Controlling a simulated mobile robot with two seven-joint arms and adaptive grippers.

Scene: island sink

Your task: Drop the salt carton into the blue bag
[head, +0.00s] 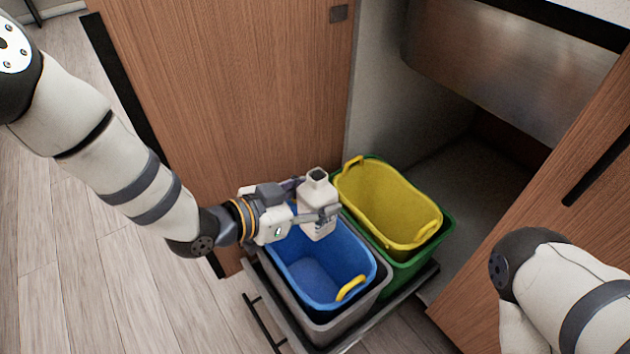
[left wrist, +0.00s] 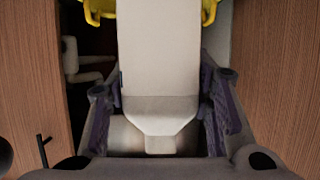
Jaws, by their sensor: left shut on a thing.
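The salt carton (head: 317,205) is a pale carton with a narrowed neck and a dark top. My left gripper (head: 318,212) is shut on it and holds it upright above the back part of the blue bag (head: 310,285). The blue bag is an open blue basket-like liner with a yellow handle, set inside a grey bin. In the left wrist view the carton (left wrist: 159,70) lies between the two fingers. The far side of the blue rim is partly hidden by the gripper and carton. My right gripper is out of view; only part of the right arm shows.
A yellow basket (head: 385,205) sits in a green bin (head: 440,245) just right of the blue one. Both bins stand on a pulled-out rack (head: 400,300). Wooden cabinet doors (head: 235,100) stand open at left and right (head: 540,210). Floor is clear at the left.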

